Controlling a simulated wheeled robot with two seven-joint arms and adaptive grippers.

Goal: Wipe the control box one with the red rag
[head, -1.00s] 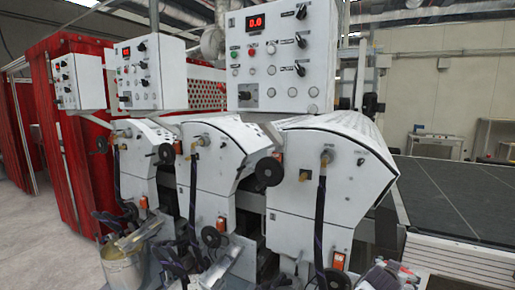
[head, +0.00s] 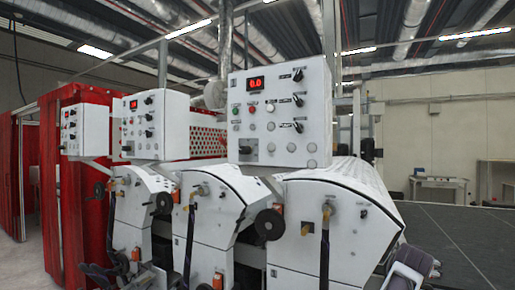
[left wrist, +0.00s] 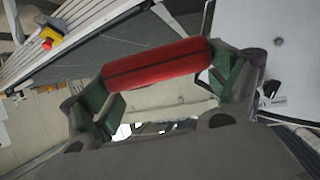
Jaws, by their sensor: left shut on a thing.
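Three white control boxes hang above the machine in the head view: a large near one (head: 279,115), a middle one (head: 155,126) and a far left one (head: 85,131). No label shows which is control box one. The near and middle boxes have red displays, and all have knobs or buttons on their fronts. In the left wrist view my left gripper (left wrist: 160,76) is shut on the red rag (left wrist: 156,62), which looks like a rounded red roll between the green finger pads. I cannot make out the left gripper in the head view.
White roller machine units (head: 325,225) stand below the boxes, with black handwheels (head: 270,224) and hoses sticking out. Red curtains (head: 75,205) hang at the left. Open floor shows at the far left.

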